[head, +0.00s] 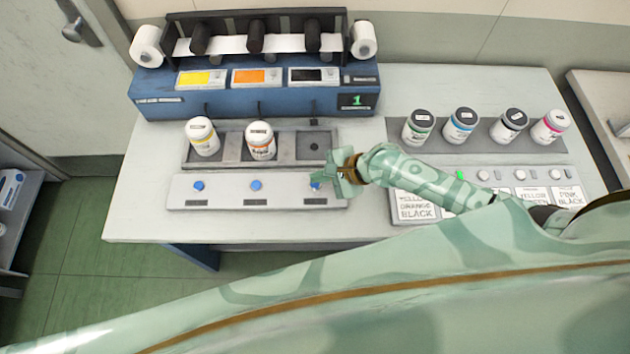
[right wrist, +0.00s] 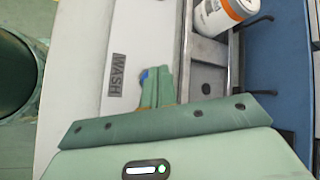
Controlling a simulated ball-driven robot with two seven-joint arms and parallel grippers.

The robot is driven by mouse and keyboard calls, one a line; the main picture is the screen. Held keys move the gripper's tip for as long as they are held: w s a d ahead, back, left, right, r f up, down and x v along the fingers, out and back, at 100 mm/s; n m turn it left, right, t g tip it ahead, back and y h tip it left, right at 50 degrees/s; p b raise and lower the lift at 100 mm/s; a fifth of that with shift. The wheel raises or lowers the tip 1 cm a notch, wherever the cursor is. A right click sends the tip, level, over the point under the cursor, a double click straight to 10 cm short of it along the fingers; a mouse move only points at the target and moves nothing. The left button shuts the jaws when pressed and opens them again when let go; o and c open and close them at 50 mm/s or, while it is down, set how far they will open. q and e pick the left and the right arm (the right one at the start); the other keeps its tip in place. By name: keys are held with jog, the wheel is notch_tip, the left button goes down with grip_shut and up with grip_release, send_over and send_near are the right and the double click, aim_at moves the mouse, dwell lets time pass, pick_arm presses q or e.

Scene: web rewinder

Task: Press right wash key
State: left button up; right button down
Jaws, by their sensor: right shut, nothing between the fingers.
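The right wash key (head: 315,186) is a small blue knob at the right end of the pale wash panel (head: 228,191). My right gripper (head: 333,181) is shut and empty, its fingertips at this key and partly covering it. In the right wrist view, a sliver of the blue key (right wrist: 143,74) shows beside the shut fingertips (right wrist: 157,72), near a WASH label (right wrist: 117,75). I cannot tell whether the fingers touch or press the key. Two more blue keys, the middle one (head: 256,184) and the left one (head: 198,185), stand clear. My left gripper is not in view.
Behind the panel, a tray (head: 328,147) holds a yellow-labelled jar (head: 203,137) and an orange-labelled jar (head: 261,141); its right bay is empty. The blue rewinder (head: 160,104) stands behind. Several jars stand on a grey mat (head: 484,148) at right, above label cards (head: 417,207).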

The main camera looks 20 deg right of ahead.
aim_at(319, 185)
jog(key=shift+f, duration=0.15)
jog(key=shift+f, duration=0.25)
jog(key=shift+f, duration=0.4)
dwell(0.5)
jog(key=shift+r, duration=0.1)
jog(key=shift+r+p, duration=0.75)
jog(key=shift+p, duration=0.15)
notch_tip(319, 185, up, 5)
jog(key=p, duration=0.5)
jog(key=shift+r+p, duration=0.1)
jog(key=shift+p, duration=0.3)
